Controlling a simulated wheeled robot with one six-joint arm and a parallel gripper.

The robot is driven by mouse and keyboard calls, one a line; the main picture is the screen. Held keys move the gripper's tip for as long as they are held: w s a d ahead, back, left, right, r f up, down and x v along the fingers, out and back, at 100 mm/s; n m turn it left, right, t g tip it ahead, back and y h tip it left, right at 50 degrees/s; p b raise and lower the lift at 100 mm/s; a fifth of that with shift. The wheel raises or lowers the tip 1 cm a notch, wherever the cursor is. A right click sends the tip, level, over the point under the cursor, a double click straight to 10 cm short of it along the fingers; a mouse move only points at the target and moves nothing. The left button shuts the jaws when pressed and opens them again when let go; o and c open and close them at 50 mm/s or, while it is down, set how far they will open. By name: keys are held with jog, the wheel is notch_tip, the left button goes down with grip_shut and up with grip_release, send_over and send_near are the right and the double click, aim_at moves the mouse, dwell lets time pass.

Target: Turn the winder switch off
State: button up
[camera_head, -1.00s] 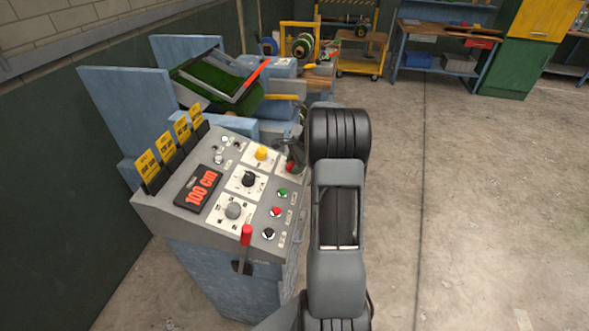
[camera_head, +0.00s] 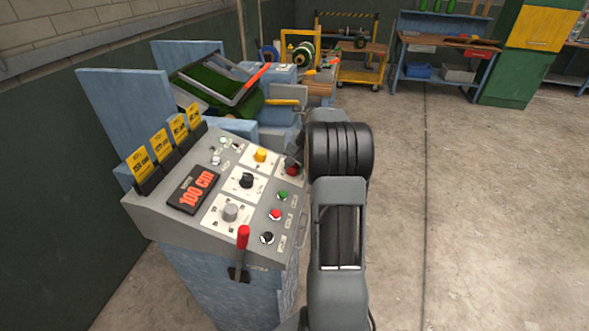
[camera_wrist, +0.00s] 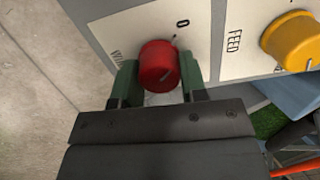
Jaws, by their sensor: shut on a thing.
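The winder switch is a red round knob (camera_wrist: 158,66) on a white plate, beside a partly covered label starting "WIN" and a "0" mark. In the head view the red knob (camera_head: 292,169) shows at the right edge of the control panel (camera_head: 150,205), partly hidden beside my arm.
A yellow FEED knob (camera_wrist: 291,40) sits right of the switch. The panel also carries a black dial (camera_head: 246,181), a grey dial (camera_head: 230,212), several push buttons and a red-handled lever (camera_head: 243,237). A turf machine (camera_head: 215,85) stands behind. The floor (camera_head: 480,220) at right is clear.

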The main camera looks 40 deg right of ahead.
jog(key=shift+n, duration=0.5)
jog(key=o, duration=0.9)
jog(key=shift+r, duration=0.1)
jog(key=v, duration=1.3)
jog(key=shift+s+d+r, duration=0.15)
jog(key=shift+r, duration=0.15)
